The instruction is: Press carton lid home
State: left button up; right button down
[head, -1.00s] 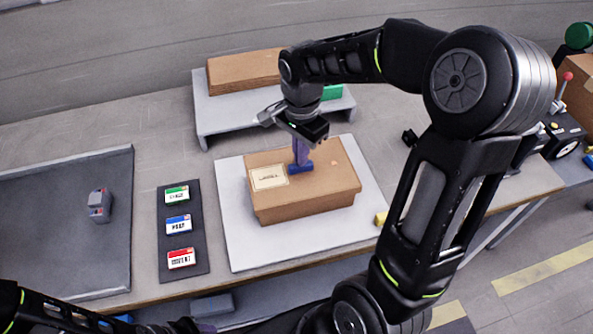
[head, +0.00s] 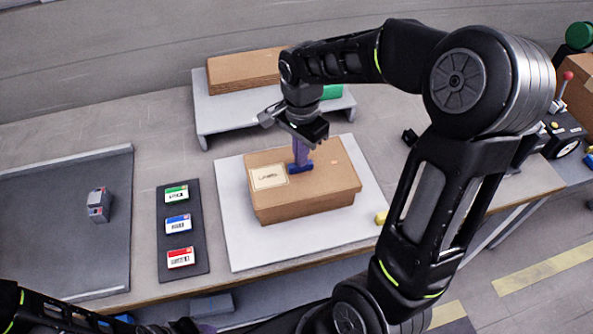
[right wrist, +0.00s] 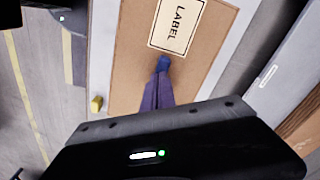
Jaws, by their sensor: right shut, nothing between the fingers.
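The brown carton (head: 310,206) sits on a white mat on the bench, with its lid (head: 335,172) on top. The lid looks level and seated on the carton, though any small gap is too small to tell. A cream label (head: 268,177) is on the lid's left part; it also shows in the right wrist view (right wrist: 178,26). My right gripper (head: 300,168) points down over the lid's middle, its blue fingertips shut and empty. The tips appear at or on the lid beside the label; the right wrist view shows them (right wrist: 162,66) there too. My left gripper is not clearly visible.
A dark strip (head: 171,208) with green, blue and red label boxes lies left of the white mat (head: 238,240). A grey tray (head: 60,255) holds a small grey part (head: 98,205). A raised shelf (head: 222,112) with flat cardboard (head: 243,70) stands behind.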

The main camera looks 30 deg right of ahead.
dwell(0.4)
jog(key=shift+r+p, duration=1.95)
jog(key=shift+r, duration=0.55)
